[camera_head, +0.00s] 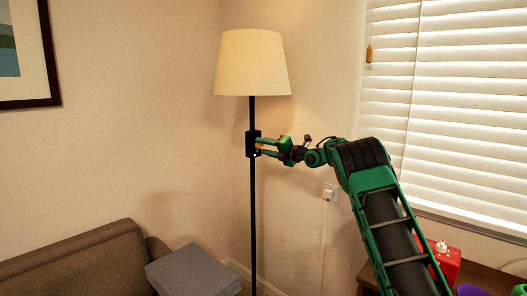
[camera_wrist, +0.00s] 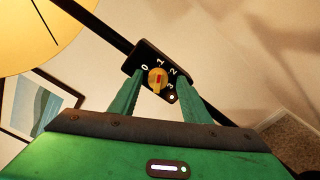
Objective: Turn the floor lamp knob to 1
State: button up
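The floor lamp has a cream shade (camera_head: 252,65) on a thin black pole (camera_head: 253,210). A black switch box (camera_head: 252,144) is on the pole and also shows in the wrist view (camera_wrist: 150,53), marked 0, 1, 2 and 3. Its round orange-yellow knob (camera_wrist: 157,82) carries a small red mark; I cannot tell for sure which number it points to. My green gripper (camera_head: 264,146) is at the box from the right. In the wrist view its fingers (camera_wrist: 159,80) are apart, one on each side of the knob; contact is unclear.
A brown sofa (camera_head: 85,262) and a grey block-like piece (camera_head: 195,272) stand at the lower left. A wall outlet (camera_head: 329,192) and window blinds (camera_head: 450,100) are at right. A red object (camera_head: 447,262) sits on a wooden surface at lower right.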

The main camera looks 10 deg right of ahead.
jog(key=v, duration=1)
jog(key=shift+s+d, duration=0.25)
